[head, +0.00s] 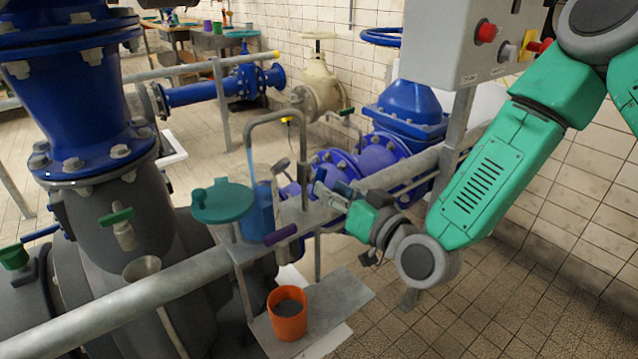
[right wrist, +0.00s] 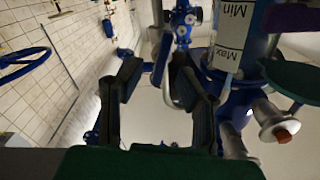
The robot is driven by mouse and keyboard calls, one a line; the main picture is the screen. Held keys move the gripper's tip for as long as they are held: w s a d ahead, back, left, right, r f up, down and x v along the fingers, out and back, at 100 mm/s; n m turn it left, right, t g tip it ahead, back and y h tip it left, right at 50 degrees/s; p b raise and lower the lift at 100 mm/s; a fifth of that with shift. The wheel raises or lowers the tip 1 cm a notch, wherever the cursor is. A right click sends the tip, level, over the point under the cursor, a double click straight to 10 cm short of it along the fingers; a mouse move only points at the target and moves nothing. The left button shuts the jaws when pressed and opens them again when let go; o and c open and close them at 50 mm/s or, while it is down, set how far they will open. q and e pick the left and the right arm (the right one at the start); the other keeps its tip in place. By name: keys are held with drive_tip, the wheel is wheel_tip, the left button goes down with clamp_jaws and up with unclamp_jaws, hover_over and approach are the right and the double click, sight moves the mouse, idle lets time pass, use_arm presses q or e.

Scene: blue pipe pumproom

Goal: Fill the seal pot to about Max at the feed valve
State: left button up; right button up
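The seal pot (head: 259,212) is a small blue upright vessel on the grey pipe stand, with a green round lid (head: 222,201) to its left. In the right wrist view, a white scale (right wrist: 230,35) marked Min and Max shows on the blue pot; I cannot read the liquid level. A small lever with a grey knob (head: 281,164) stands right of the pot; I cannot tell whether it is the feed valve. A purple handle (head: 280,235) lies below. My right gripper (head: 328,193) is open and empty, right of the pot and apart from it. My left gripper is out of view.
An orange bucket (head: 287,318) stands on a metal plate below the pot. A bent grey pipe (head: 277,115) arches above it. A thick grey rail (head: 130,300) crosses the front left. A grey control box (head: 460,45) hangs upper right. The tiled floor at right is clear.

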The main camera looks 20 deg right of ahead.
drive_tip(key=shift+x, duration=1.95)
clamp_jaws()
